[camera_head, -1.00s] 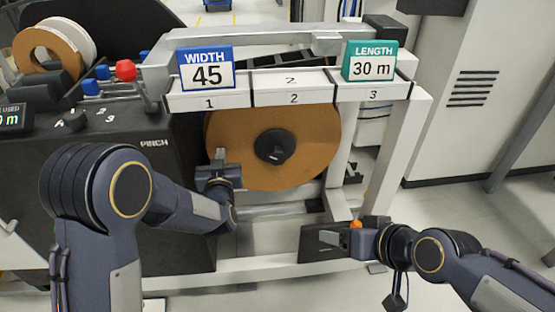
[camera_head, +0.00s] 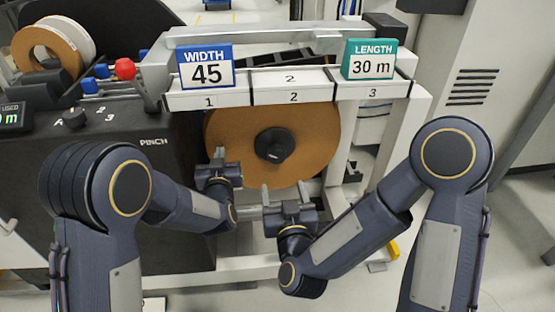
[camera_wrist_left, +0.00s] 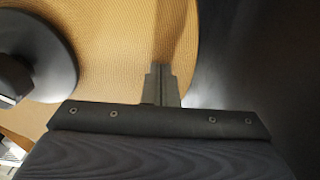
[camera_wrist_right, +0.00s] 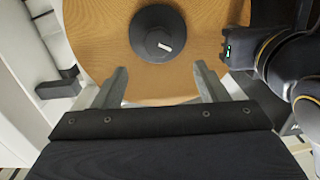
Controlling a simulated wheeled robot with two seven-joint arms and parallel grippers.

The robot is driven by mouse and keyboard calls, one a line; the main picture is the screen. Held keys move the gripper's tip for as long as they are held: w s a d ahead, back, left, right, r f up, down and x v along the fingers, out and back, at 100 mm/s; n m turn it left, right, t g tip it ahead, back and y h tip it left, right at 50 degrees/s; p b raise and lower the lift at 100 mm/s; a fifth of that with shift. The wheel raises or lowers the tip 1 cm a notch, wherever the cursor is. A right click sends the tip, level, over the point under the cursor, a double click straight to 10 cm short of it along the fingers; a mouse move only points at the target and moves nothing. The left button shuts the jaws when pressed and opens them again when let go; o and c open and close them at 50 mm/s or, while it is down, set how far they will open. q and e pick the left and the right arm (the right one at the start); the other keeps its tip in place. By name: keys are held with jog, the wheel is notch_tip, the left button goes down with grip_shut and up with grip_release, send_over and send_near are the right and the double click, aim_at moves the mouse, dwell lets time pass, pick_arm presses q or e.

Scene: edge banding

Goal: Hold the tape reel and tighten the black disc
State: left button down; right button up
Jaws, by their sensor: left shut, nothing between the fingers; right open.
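The brown tape reel (camera_head: 315,130) hangs upright below the numbered shelf, with the black disc (camera_head: 274,145) at its centre. My left gripper (camera_head: 217,156) is shut and empty at the reel's left side; in the left wrist view its closed fingers (camera_wrist_left: 163,75) lie over the reel face, right of the disc (camera_wrist_left: 35,68). Whether they touch the reel I cannot tell. My right gripper (camera_head: 284,192) is open and empty, below and in front of the disc. In the right wrist view the disc (camera_wrist_right: 157,33) shows beyond and between the spread fingers (camera_wrist_right: 160,80), apart from them.
The shelf (camera_head: 293,97) above the reel carries a blue WIDTH 45 sign (camera_head: 205,67) and a green LENGTH 30 m sign (camera_head: 369,60). A black machine housing (camera_head: 120,170) stands left of the reel. A white frame post (camera_head: 392,140) stands at the right.

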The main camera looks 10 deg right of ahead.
aim_at(276, 158)
jog(key=w, duration=1.1)
jog(key=shift+w, duration=0.4)
jog(key=shift+c, duration=0.3)
jog(key=c, duration=0.9)
jog(key=shift+m, duration=0.4)
jog(key=m, duration=0.5)
jog(key=shift+a+m, duration=0.1)
jog(key=shift+m, duration=0.2)
jog(key=m, duration=0.5)
jog(key=shift+m, duration=0.3)
